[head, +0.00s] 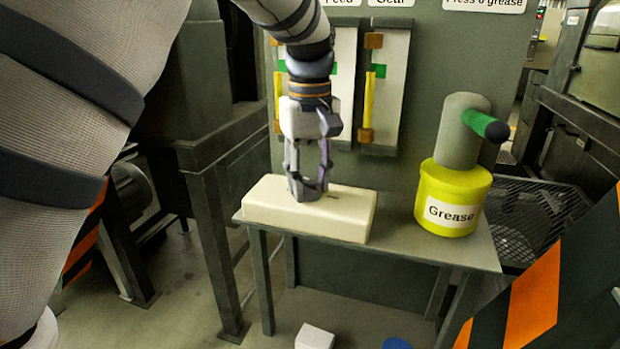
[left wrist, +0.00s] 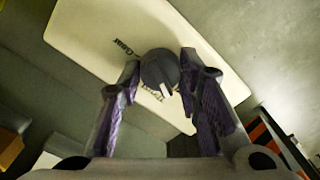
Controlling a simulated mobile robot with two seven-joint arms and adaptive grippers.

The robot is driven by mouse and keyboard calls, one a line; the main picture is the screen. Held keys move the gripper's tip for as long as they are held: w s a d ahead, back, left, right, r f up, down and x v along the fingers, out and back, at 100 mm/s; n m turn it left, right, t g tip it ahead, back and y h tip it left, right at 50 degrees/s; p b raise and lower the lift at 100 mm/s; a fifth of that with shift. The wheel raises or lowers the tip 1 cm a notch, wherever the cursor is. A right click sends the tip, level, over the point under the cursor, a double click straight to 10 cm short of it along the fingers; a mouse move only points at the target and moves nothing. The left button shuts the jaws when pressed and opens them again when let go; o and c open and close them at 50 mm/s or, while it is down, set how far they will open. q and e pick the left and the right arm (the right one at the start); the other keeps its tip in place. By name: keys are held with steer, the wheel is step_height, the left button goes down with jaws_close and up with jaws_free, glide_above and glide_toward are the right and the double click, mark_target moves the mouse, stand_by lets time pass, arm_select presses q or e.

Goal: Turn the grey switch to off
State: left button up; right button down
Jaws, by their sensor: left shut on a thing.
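The switch is a round dark grey knob (left wrist: 158,68) with a white pointer mark, on top of a cream box (head: 265,206). In the left wrist view the box top (left wrist: 95,25) carries dark lettering on both sides of the knob, too blurred to read surely. My left gripper (head: 307,190) points straight down onto the box from above. In the left wrist view its two purple-padded fingers (left wrist: 163,72) stand on either side of the knob, shut on it. In the head view the fingers hide most of the knob. My right gripper is not in view.
The box stands on a grey metal table (head: 420,248). A yellow grease pot (head: 447,190) with a green-handled grey top stands to its right. A grey panel (head: 432,60) with two level gauges rises behind. Orange-black striped barriers (head: 532,297) flank the table.

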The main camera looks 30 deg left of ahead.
mark_target(310, 180)
arm_select(q)
steer(key=shift+n, duration=1.1)
steer(key=o, duration=1.2)
step_height(310, 180, up, 12)
steer(key=shift+f, duration=0.1)
